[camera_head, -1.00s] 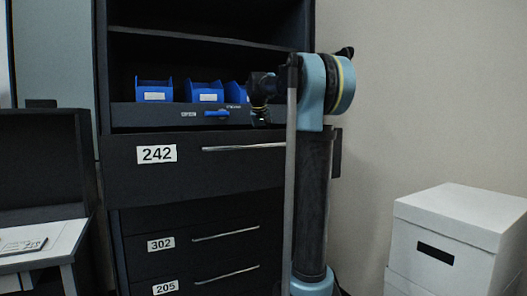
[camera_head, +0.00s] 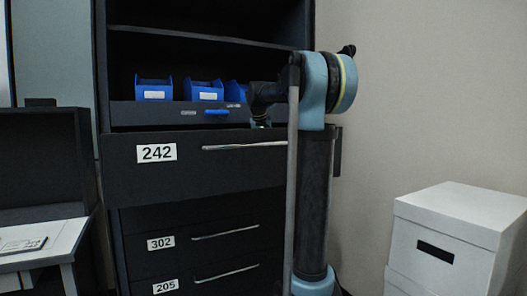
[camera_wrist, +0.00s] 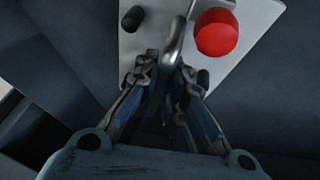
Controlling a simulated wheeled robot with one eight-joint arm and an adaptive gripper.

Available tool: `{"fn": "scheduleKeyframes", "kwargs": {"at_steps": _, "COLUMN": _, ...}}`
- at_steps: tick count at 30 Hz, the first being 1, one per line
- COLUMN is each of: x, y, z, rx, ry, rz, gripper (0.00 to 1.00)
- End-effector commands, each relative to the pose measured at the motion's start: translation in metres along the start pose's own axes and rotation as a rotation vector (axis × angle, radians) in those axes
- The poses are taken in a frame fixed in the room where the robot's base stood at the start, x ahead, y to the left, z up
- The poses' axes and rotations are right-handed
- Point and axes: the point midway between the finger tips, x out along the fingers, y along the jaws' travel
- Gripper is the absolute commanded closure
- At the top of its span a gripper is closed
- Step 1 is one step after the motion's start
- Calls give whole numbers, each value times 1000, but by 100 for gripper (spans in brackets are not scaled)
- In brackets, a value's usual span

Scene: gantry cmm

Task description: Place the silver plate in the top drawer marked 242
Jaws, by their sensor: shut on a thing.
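The top drawer marked 242 (camera_head: 235,170) is pulled out from the dark cabinet. My gripper (camera_head: 260,122) is at the right side of the drawer, just above and behind its front panel, and its lower end is hard to make out. In the wrist view my gripper (camera_wrist: 170,72) is shut on the curved metal handle of the silver plate (camera_wrist: 192,60). The plate carries a red knob (camera_wrist: 216,33) and black pegs. Dark surfaces lie around the plate in that view. The plate is not visible in the head view.
Blue bins (camera_head: 154,89) stand on the shelf above and behind the drawer. Drawers 302 (camera_head: 220,244) and 205 (camera_head: 235,284) are shut below. White boxes (camera_head: 455,225) stand at right, and a light table (camera_head: 45,245) at left.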

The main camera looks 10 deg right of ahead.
Motion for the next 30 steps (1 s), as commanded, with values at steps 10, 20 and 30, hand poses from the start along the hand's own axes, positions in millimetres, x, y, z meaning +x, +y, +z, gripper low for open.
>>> {"fn": "scheduleKeyframes", "kwargs": {"at_steps": 10, "x": 2, "y": -1, "z": 1, "rx": 0, "ry": 0, "rz": 0, "gripper": 70}}
{"fn": "scheduleKeyframes", "kwargs": {"at_steps": 20, "x": 1, "y": 0, "z": 0, "rx": 0, "ry": 0, "rz": 0, "gripper": 70}}
{"fn": "scheduleKeyframes", "kwargs": {"at_steps": 30, "x": -41, "y": 1, "z": -4, "rx": -2, "ry": 0, "rz": 0, "gripper": 70}}
